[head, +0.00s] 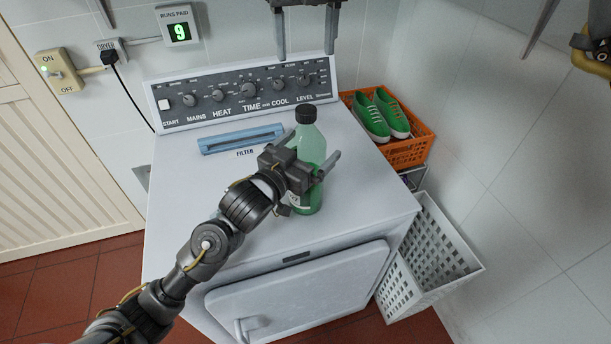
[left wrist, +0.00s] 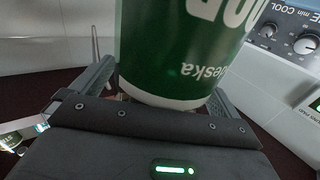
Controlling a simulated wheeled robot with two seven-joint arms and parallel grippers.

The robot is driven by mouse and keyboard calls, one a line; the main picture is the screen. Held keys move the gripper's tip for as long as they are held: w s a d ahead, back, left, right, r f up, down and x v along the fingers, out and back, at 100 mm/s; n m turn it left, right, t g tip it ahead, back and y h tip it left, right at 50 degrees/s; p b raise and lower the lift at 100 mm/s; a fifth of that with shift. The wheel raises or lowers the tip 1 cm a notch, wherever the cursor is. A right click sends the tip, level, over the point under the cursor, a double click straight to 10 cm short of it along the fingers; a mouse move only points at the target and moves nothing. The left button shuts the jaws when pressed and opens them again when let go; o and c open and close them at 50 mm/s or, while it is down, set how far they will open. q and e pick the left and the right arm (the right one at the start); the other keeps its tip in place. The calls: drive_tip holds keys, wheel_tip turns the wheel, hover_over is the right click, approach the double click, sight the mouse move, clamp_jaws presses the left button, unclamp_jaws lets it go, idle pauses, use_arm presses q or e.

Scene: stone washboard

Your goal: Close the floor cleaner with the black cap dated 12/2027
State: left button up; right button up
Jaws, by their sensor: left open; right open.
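A green translucent bottle (head: 308,150) stands upright on the white dryer top. A black cap (head: 306,113) sits on its neck; I cannot read a date or tell how tightly it sits. My left gripper (head: 315,143) is open, with its fingers on either side of the bottle. In the left wrist view the bottle's green label (left wrist: 180,50) fills the space between the fingers, its lettering upside down. My right gripper (head: 306,45) hangs at the top edge, fingers down, open and empty, with its arm partly out of frame.
The dryer's control panel (head: 240,93) rises behind the bottle, with a blue filter handle (head: 242,139) to the left. An orange crate (head: 408,153) with green shoes (head: 383,115) stands at right. A white basket (head: 433,255) stands below it.

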use_arm(q)
drive_tip(key=shift+s+a+f, duration=0.1)
drive_tip(key=shift+s+a, duration=0.15)
drive_tip(key=shift+s, duration=0.05)
drive_tip(key=b+v, duration=0.2)
drive_tip(key=v, duration=0.8)
